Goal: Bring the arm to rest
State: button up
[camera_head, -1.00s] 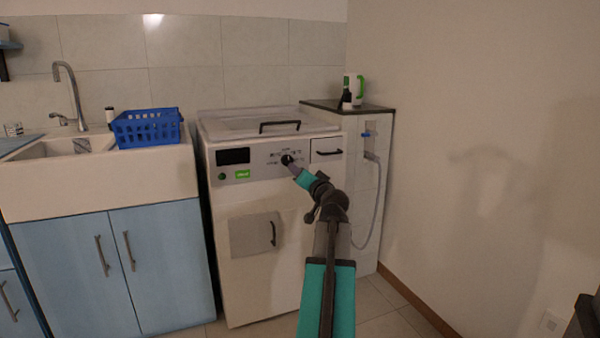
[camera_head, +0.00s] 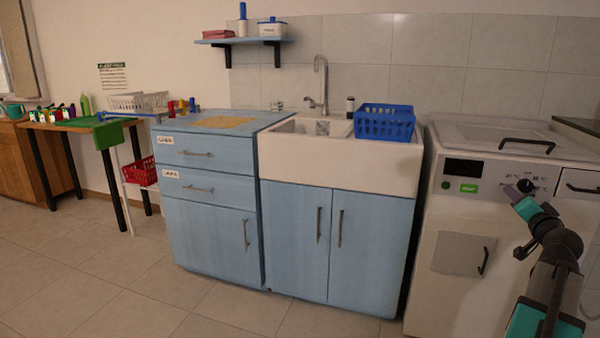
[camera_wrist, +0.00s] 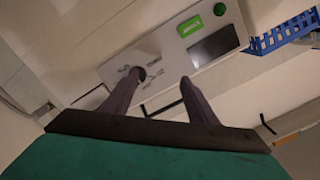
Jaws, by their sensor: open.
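My gripper (camera_head: 513,191) is at the front of the white washing machine (camera_head: 425,245), at the right of the head view. The dark dial (camera_head: 525,185) on its control panel shows right beside the fingertips. In the wrist view my gripper (camera_wrist: 161,78) has its two fingers apart with nothing between them. The left finger's tip overlaps the dial there; I cannot tell whether they touch. The machine's black display (camera_wrist: 214,46) and green label (camera_wrist: 190,26) lie beyond the right finger. My arm reaches up from the lower right of the head view.
A white sink (camera_head: 340,160) with a blue basket (camera_head: 385,122) stands left of the machine. Blue drawers (camera_head: 208,155) stand further left. The tiled floor (camera_head: 130,285) in front is clear.

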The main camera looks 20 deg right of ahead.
jog(key=w+a+f+n+y+p, duration=0.25)
jog(key=w+a+f+p, duration=0.3)
jog(key=w+a, duration=0.45)
jog(key=w+a+f+n+y+p, duration=0.1)
jog(key=w+a+f+y+p, duration=0.4)
jog(key=w+a, duration=0.55)
jog(key=a+f+n+g+y+p, duration=0.1)
jog(key=a+f+g+y+p, duration=0.15)
jog(key=a+f, duration=0.5)
jog(key=a+f+n+g+y+p, duration=0.15)
jog(key=a+f+p, duration=0.25)
jog(key=a, duration=0.7)
jog(key=a+f+n+g+y+p, duration=0.1)
jog(key=a+f+n+p, duration=0.15)
jog(key=a+f, duration=0.5)
jog(key=s+a+f+n+g+y+p, duration=0.15)
jog(key=s+a+f+g+p, duration=0.3)
jog(key=s+a, duration=0.55)
jog(key=s+a+f+n+g+p, duration=0.25)
jog(key=s+a+f+p, duration=0.2)
jog(key=s+a, duration=0.55)
jog(key=s+a+f+n+g+h+p, duration=0.1)
jog(key=s+a+f+n+g+p, duration=0.25)
jog(key=s, duration=0.75)
jog(key=s+d+m+g+h, duration=0.1)
jog(key=s+d+g+h, duration=0.2)
jog(key=s, duration=0.8)
jog(key=shift+s+d+r+g+b, duration=0.15)
jog(key=shift+d+r+g+b, duration=0.1)
jog(key=shift+d+g+b, duration=0.25)
